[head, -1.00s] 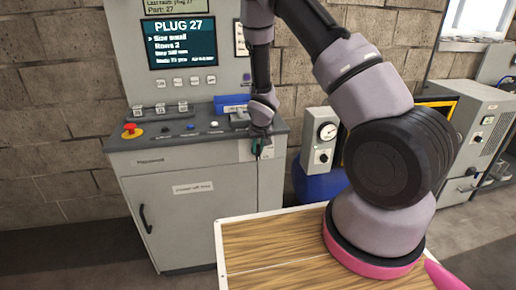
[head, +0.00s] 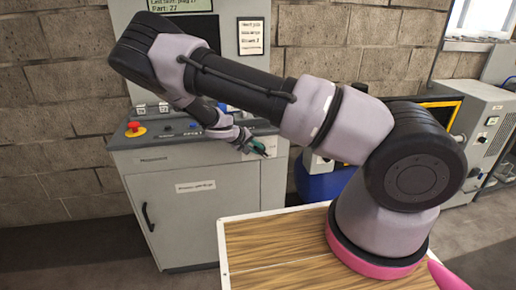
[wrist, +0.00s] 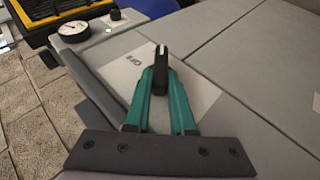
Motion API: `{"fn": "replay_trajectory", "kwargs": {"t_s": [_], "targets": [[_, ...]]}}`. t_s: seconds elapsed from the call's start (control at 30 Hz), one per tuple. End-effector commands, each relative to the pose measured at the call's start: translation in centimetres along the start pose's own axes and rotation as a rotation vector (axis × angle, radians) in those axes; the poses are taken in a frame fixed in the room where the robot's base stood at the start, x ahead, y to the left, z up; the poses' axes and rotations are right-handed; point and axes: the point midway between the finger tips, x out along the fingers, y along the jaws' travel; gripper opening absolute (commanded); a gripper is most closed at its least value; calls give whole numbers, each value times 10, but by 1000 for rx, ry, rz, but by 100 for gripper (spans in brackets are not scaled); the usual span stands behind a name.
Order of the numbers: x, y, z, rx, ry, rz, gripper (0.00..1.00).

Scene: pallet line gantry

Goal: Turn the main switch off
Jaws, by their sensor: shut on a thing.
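The main switch has a black handle (wrist: 161,62) and sits on a pale plate (wrist: 118,75) on the grey cabinet (head: 200,225). My gripper (wrist: 161,72) has teal fingers closed on the black handle in the wrist view. In the head view my gripper (head: 259,147) is at the upper right of the cabinet front, and the switch there is too small and covered to make out.
A red emergency button (head: 134,128) stands at the left of the console top. My arm covers most of the screen. A wooden-topped table (head: 270,262) is in front.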

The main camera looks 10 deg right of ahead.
Motion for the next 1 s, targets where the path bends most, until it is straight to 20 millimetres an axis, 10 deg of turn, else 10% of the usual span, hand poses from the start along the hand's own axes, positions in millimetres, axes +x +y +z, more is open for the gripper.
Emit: {"fn": "replay_trajectory", "kwargs": {"t_s": [1.0], "targets": [[9, -20, 4, -307, 0, 737, 0]]}}
